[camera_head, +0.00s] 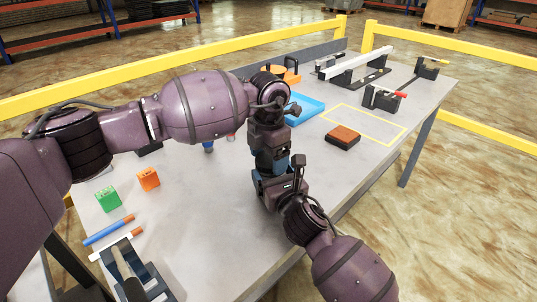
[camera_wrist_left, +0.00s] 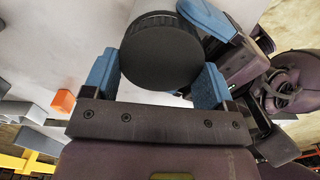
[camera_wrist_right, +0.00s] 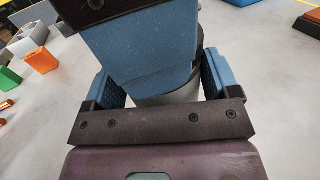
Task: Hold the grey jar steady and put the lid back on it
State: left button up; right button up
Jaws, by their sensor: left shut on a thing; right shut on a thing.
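The black round lid (camera_wrist_left: 160,52) is between the blue fingers of my left gripper (camera_wrist_left: 155,78), which is shut on it. The grey jar (camera_wrist_right: 170,98) is between the blue fingers of my right gripper (camera_wrist_right: 162,90), which is shut around its side. In the left wrist view the lid lies in line with the jar (camera_wrist_left: 150,8), in front of it. In the head view my left gripper (camera_head: 268,148) is directly above my right gripper (camera_head: 270,182), and they hide the jar and lid. Whether the lid is seated or just above the rim cannot be told.
A green block (camera_head: 107,199), an orange block (camera_head: 148,179) and a blue pen (camera_head: 107,232) lie at the left on the grey table. A black-and-orange block (camera_head: 343,138) lies at the right near a yellow outline. A blue tray (camera_head: 305,108) and black fixtures (camera_head: 383,98) stand farther back.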

pick_arm(q)
jog(key=shift+f, duration=0.1)
pick_arm(e)
jog(key=c, duration=0.5)
pick_arm(q)
jog(key=shift+w+m, duration=0.1)
jog(key=shift+m, duration=1.6)
pick_arm(e)
jog(key=shift+o, duration=0.2)
pick_arm(q)
jog(key=o, duration=0.8)
jog(key=shift+r, duration=2.25)
